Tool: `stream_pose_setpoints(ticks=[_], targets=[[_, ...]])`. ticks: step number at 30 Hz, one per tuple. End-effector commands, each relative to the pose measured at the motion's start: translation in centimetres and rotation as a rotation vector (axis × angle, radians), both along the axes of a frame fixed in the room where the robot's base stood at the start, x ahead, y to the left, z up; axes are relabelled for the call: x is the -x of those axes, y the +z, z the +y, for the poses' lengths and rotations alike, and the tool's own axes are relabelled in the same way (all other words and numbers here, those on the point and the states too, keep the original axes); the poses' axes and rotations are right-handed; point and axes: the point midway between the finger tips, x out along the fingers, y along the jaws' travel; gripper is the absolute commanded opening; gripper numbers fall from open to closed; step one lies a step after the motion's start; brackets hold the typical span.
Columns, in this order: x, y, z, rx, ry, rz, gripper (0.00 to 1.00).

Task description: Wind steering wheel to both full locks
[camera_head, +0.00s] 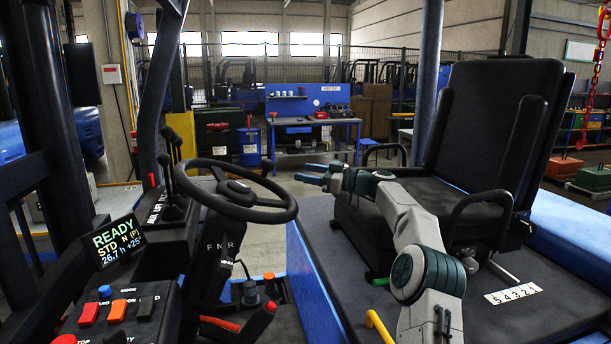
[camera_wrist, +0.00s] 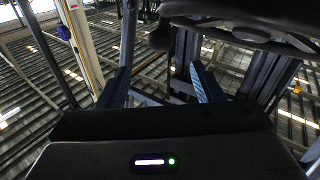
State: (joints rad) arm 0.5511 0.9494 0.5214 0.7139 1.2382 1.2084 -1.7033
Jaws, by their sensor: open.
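The black steering wheel (camera_head: 262,213) stands tilted on its column in the left half of the head view, with a spoked hub at its middle. My gripper (camera_head: 311,173) is open and empty, its blue fingers pointing left toward the wheel. In the picture it lies just right of and above the rim's right edge, apart from it. In the wrist view the two blue fingers (camera_wrist: 162,82) stand wide apart with nothing gripped between them. A dark rounded shape crosses the top right there; I cannot tell whether it is the wheel.
A display reading READY (camera_head: 118,241) and a switch panel (camera_head: 110,312) stand left of the column. Levers (camera_head: 172,160) rise behind the wheel. The black seat (camera_head: 490,130) with its armrest (camera_head: 478,208) stands right. A dark post (camera_head: 155,85) rises behind the wheel.

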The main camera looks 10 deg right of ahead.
Motion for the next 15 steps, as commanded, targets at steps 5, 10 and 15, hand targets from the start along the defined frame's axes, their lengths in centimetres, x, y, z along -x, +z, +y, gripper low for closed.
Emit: stream_pose_setpoints(ticks=[5, 10, 15], targets=[[0.1, 0.2, 0.2, 0.004, 0.004, 0.004, 0.35], [2.0, 2.5, 3.7, 0.059, 0.067, 0.075, 0.00], [6.4, 5.7, 9.9, 0.191, 0.157, 0.255, 0.00]])
